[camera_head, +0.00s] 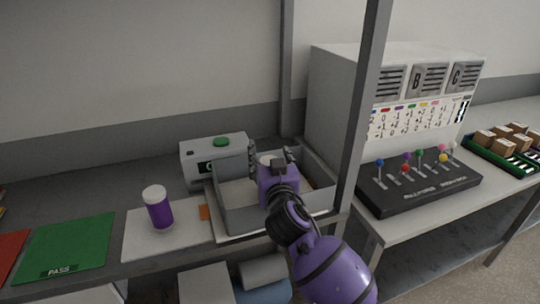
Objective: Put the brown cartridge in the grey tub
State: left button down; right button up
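A grey open tub (236,221) stands on the bench, left of the upright post. My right gripper (266,160) is over the tub, and its arm, entering from the bottom right, hides part of the tub's inside. Something pale shows near the fingertips; I cannot tell whether it is held. I cannot clearly make out the brown cartridge. My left gripper is not in view.
A white-lidded purple jar (159,211) stands on a pale mat (135,240). A green PASS mat (68,245) lies further left. A grey device (212,153) is behind the tub. A metal post (364,110), a lever panel (420,187) and a green crate of brown boxes (477,154) are right.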

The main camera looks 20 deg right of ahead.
jog(key=shift+r, duration=0.45)
jog(key=shift+s+r+p, duration=0.1)
jog(key=shift+r+p, duration=0.3)
jog(key=shift+r, duration=0.1)
pick_arm(q)
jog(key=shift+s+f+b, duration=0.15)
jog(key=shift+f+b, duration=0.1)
jog(key=shift+b, duration=0.4)
pick_arm(e)
jog(key=s+a, duration=0.2)
jog(key=s, duration=0.9)
jog(key=shift+s+f, duration=0.35)
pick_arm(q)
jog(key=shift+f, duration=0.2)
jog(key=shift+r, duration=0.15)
